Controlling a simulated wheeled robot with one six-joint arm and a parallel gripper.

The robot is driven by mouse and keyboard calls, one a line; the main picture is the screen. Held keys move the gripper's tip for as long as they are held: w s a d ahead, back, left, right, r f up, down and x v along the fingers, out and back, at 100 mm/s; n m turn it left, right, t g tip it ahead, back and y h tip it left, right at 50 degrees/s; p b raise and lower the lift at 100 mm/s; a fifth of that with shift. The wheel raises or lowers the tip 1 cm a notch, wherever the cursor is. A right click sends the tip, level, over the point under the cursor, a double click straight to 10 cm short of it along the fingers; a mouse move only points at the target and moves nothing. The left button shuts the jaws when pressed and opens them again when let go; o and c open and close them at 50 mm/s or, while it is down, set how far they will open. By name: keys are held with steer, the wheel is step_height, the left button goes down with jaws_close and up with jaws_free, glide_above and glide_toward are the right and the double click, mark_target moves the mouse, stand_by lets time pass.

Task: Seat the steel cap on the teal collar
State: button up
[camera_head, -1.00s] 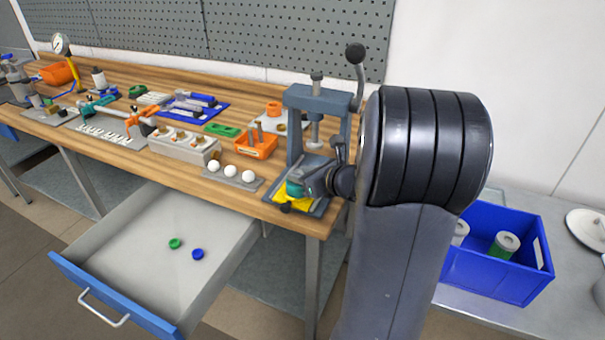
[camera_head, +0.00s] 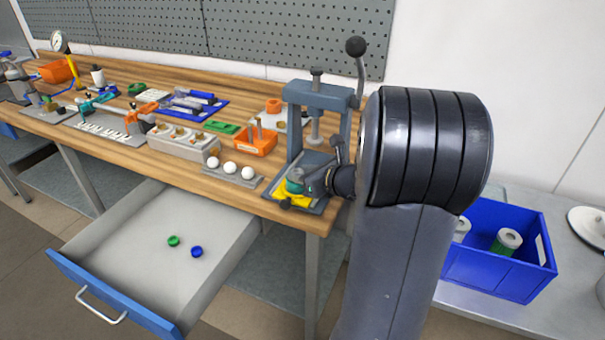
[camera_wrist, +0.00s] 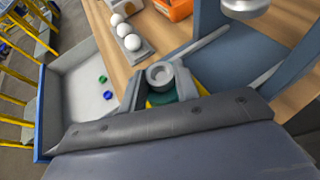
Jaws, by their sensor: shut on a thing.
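The steel cap (camera_wrist: 160,74), a grey ring with a round hole, sits between the fingers of my gripper (camera_wrist: 161,84) in the wrist view. My gripper is shut on it. The teal collar (camera_wrist: 163,98) shows as a dark green-teal patch between the fingers, close to the cap, with yellow around it. In the head view my gripper (camera_head: 297,184) is over the yellow fixture (camera_head: 290,198) at the bench's front corner, in front of the press. The fingers hide much of the collar. I cannot tell whether the cap touches it.
The grey press (camera_head: 320,93) stands right behind my gripper, its ram (camera_wrist: 244,6) overhead. White balls on a grey strip (camera_head: 232,174) and an orange bin (camera_head: 256,143) lie to the left. An open drawer (camera_head: 150,250) juts out below. A blue crate (camera_head: 503,282) stands at right.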

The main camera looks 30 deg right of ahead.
steer(key=shift+f, duration=0.1)
steer(key=o, duration=1.1)
steer(key=shift+c, duration=0.2)
steer(key=shift+s, duration=0.1)
steer(key=v, duration=1)
steer(key=shift+s+r+p, duration=0.2)
steer(key=shift+s+p, duration=0.1)
steer(key=shift+d, duration=0.15)
steer(key=x, duration=1.1)
steer(key=shift+r, duration=0.25)
steer(key=shift+f, duration=0.1)
